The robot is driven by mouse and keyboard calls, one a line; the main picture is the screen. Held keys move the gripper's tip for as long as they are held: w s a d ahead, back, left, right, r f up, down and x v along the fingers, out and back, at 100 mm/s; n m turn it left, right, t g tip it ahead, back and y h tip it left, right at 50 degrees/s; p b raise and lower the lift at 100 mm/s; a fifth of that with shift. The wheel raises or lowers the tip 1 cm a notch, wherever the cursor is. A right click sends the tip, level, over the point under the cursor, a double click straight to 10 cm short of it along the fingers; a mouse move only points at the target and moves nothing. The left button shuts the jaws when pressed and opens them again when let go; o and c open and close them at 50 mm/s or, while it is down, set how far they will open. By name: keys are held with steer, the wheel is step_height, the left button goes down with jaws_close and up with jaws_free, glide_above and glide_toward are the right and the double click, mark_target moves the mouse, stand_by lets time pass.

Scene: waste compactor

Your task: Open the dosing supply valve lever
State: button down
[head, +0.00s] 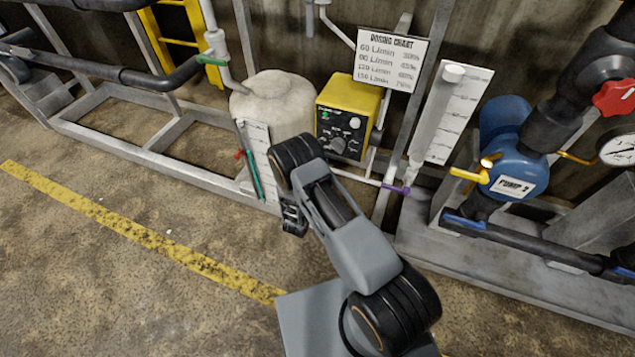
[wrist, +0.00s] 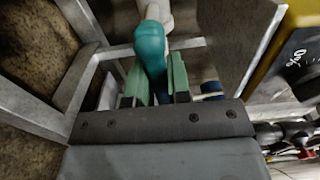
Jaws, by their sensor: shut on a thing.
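In the wrist view a teal lever handle (wrist: 150,50) with a rounded end lies between the green-padded fingers of my gripper (wrist: 158,85). The gripper is shut on this teal handle. A white pipe (wrist: 157,10) is beyond the handle. In the head view my gripper (head: 292,218) is low, in front of the white tank (head: 272,98) and left of the yellow dosing box (head: 346,118). My arm and gripper hide the held handle there. The valve body and the lever's exact angle cannot be made out.
A purple lever (head: 396,190) is on the pipe to the right, near blue Pump 2 (head: 515,170). Grey frame rails (head: 150,150) run left. The floor in front is clear.

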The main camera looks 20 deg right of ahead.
steer(key=c, duration=1.1)
jaws_free()
steer(key=shift+o, duration=0.2)
steer(key=p+v, duration=0.2)
steer(key=v, duration=1.1)
steer(key=shift+s+a, duration=0.2)
steer(key=shift+s, duration=0.15)
